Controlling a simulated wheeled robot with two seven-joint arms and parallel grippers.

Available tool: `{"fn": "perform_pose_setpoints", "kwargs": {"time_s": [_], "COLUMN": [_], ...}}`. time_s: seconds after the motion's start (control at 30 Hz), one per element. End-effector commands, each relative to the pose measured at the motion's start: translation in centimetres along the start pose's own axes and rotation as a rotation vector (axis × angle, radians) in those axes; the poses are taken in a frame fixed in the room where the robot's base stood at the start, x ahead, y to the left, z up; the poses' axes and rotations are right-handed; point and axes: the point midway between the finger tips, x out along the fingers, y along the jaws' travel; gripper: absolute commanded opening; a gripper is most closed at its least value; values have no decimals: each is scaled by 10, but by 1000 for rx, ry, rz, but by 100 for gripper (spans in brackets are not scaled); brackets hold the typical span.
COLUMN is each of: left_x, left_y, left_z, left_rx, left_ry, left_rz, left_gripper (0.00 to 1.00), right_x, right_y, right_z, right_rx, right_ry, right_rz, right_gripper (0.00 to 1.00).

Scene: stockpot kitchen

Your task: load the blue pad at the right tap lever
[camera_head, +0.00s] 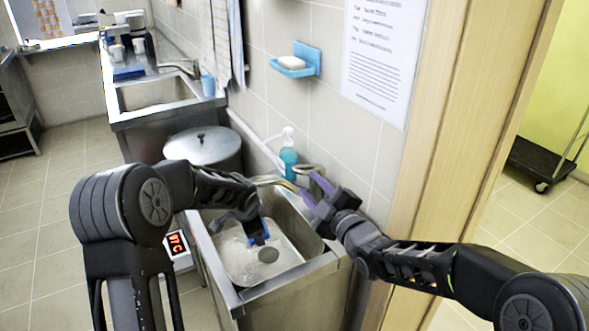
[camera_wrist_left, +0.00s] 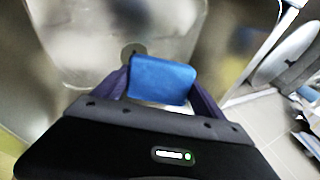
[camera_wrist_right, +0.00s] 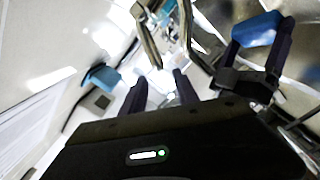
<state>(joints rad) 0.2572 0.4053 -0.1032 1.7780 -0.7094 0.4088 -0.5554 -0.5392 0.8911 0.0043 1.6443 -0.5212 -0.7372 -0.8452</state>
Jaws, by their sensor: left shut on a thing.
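The blue pad (camera_head: 260,236) is between the fingers of my left gripper (camera_head: 252,232), over the sink basin. The left wrist view shows the pad (camera_wrist_left: 162,80) clamped between both fingers, and the right wrist view shows it (camera_wrist_right: 257,29) at upper right. My right gripper (camera_head: 313,192) is beside the tap (camera_head: 272,181) at the back of the sink. Its fingers (camera_wrist_right: 160,90) are apart with nothing seen gripped between them. The tap's metal parts (camera_wrist_right: 148,36) lie just beyond the fingertips. A lever (camera_head: 308,169) shows partly behind the right gripper; I cannot tell whether they touch.
The steel sink (camera_head: 290,270) has a drain in its basin. A soap pump bottle (camera_head: 288,155) stands behind the tap. A lidded stockpot (camera_head: 203,146) stands left of the sink. A blue soap dish (camera_head: 295,62) hangs on the wall. A wooden door frame (camera_head: 470,120) stands close on the right.

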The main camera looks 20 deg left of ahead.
Motion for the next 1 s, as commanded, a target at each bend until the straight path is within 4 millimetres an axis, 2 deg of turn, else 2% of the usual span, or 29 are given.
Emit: {"fn": "perform_pose_setpoints", "kwargs": {"time_s": [0.3,0.5,0.7,0.97,1.0], "left_x": [0,0,0,0,0], "left_y": [0,0,0,0,0], "left_z": [0,0,0,0,0], "left_rx": [0,0,0,0,0], "left_ry": [0,0,0,0,0], "left_rz": [0,0,0,0,0], "left_gripper": [49,49,49,49,49], "right_x": [58,82,90,90,90], "right_y": [-1,-1,0,0,0], "right_z": [0,-1,-1,-1,0], "right_rx": [-1,-1,-1,-1,-1], "right_ry": [2,2,1,1,1], "right_rz": [0,0,0,0,0], "right_gripper": [36,36,36,36,33]}}
